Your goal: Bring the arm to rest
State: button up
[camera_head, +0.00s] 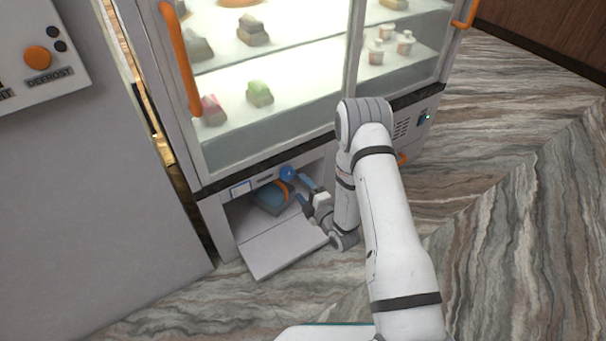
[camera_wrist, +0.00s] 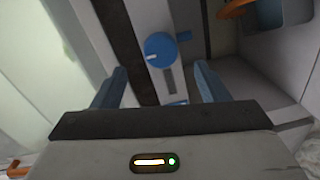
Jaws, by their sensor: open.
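My white arm reaches down to the low compartment under the glass display case. My gripper (camera_head: 302,189) is at that compartment's upper right, next to a round blue knob (camera_head: 288,173). In the wrist view my gripper's two blue fingers (camera_wrist: 158,88) are apart with nothing held between them. The blue knob (camera_wrist: 160,50) shows beyond and between the fingertips there. I cannot tell whether a finger touches it.
The compartment's flap (camera_head: 285,252) hangs open, low over the marble floor. Inside sits a blue box (camera_head: 270,200) with an orange band. The lit display case (camera_head: 290,95) with sweets stands above. A grey panel (camera_head: 90,190) stands left. Floor at right is clear.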

jog(key=w+d+r+m+g+h+p, duration=0.15)
jog(key=r+p, duration=0.25)
jog(key=r, duration=0.5)
jog(key=w+d+r+m+h+p, duration=0.3)
jog(key=r+p, duration=0.2)
jog(key=r, duration=0.4)
jog(key=s+d+r+m+g+h+p, duration=0.1)
jog(key=s+d+r+m+h+p, duration=0.2)
jog(key=r, duration=0.5)
jog(key=s+d+r+m+g+p, duration=0.1)
jog(key=d+r+m+g+p, duration=0.2)
jog(key=r, duration=0.5)
jog(key=s+d+r+m+g+h+p, duration=0.1)
jog(key=s+d+r+m+p, duration=0.15)
jog(key=s+r+p, duration=0.5)
jog(key=s+d+r+m+g+h+p, duration=0.25)
jog(key=s+r+m, duration=0.2)
jog(key=r, duration=0.65)
jog(key=s+r+m+g+p, duration=0.1)
jog(key=s+r+m+p, duration=0.1)
jog(key=s+r, duration=0.3)
jog(key=s+r+m+g+y+p, duration=0.1)
jog(key=s+r+m+p, duration=0.2)
jog(key=s, duration=0.9)
notch_tip(320, 180, up, 3)
jog(key=shift+s+d+f+g+p, duration=0.1)
jog(key=shift+s+d+g+p, duration=0.25)
jog(key=shift+p, duration=0.7)
